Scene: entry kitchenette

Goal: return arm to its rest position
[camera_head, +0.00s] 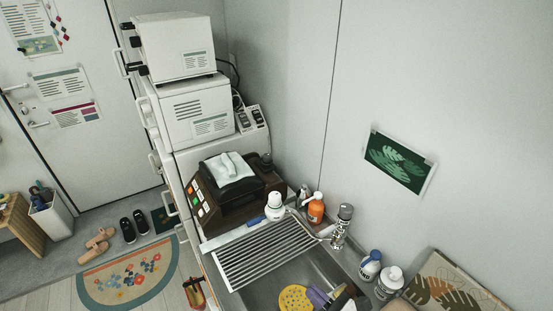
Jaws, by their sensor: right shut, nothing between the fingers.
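I cannot make out either of my grippers or arms anywhere in the head view. No gripper shows at the sink (262,297), over the ribbed drainer (265,252) or by the stacked white appliances (195,108). Whether a gripper is open or shut cannot be read from this picture.
A dark brown machine (205,207) with a folded cloth (229,167) stands left of the drainer. Bottles, including an orange one (316,209), and the faucet (341,222) line the wall. A yellow sponge (294,298) lies in the sink. A patterned mat (130,278) and shoes lie on the floor.

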